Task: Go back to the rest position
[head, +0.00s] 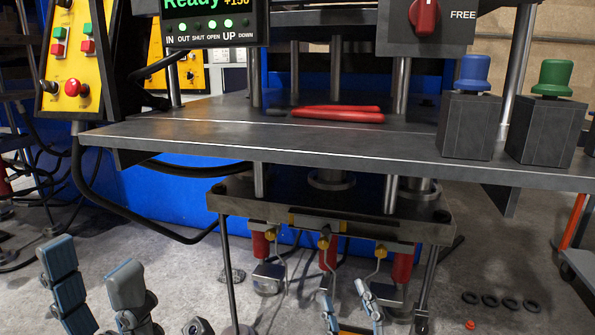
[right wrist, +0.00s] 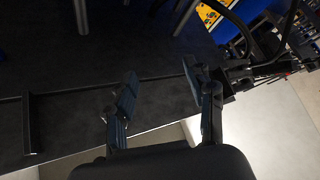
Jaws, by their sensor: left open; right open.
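My left gripper (head: 92,268) is at the lower left of the head view, with its two fingers apart and nothing between them. My right gripper (head: 343,290) is at the bottom of the head view, right of centre, below the press table (head: 330,145). In the right wrist view my right gripper (right wrist: 160,84) has its fingers spread with nothing gripped, and a dark flat surface (right wrist: 70,75) lies beyond them. Both hands appear apart from the press in the head view.
Red-handled pliers (head: 340,115) lie on the press table. Blue (head: 474,70) and green (head: 553,75) buttons stand on dark boxes at its right. A yellow control panel (head: 72,50) hangs at left. Several black rings (head: 488,301) lie on the grey floor.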

